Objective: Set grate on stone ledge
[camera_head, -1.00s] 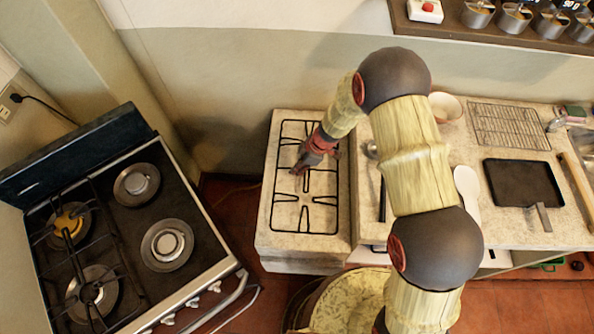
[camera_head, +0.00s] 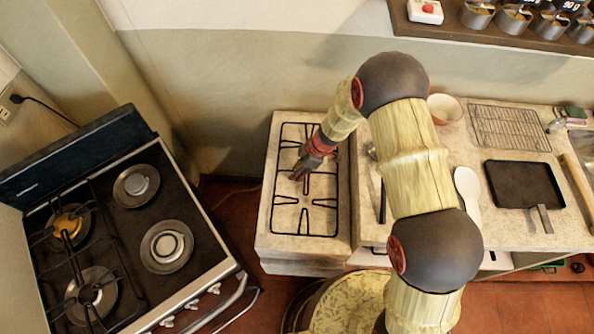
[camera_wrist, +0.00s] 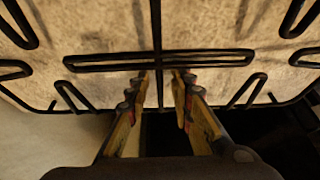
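The black wire grate (camera_head: 304,236) lies flat on the pale stone ledge (camera_head: 270,244), to the right of the stove. Its bars also fill the top of the wrist view (camera_wrist: 215,57). My gripper (camera_head: 297,176) is over the middle of the grate, pointing down and left. In the wrist view, my gripper's two fingertips (camera_wrist: 164,76) are apart, with a thin central bar of the grate running between them. A gap shows beside the bar, so the fingers do not look closed on it. The arm hides part of the area to the right of the ledge.
A stove (camera_head: 130,230) with burners stands at the left. The counter at the right carries a bowl (camera_head: 444,108), a wire rack (camera_head: 509,128), a black pan (camera_head: 524,184) and a white spoon (camera_head: 468,190). The wall rises behind the ledge.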

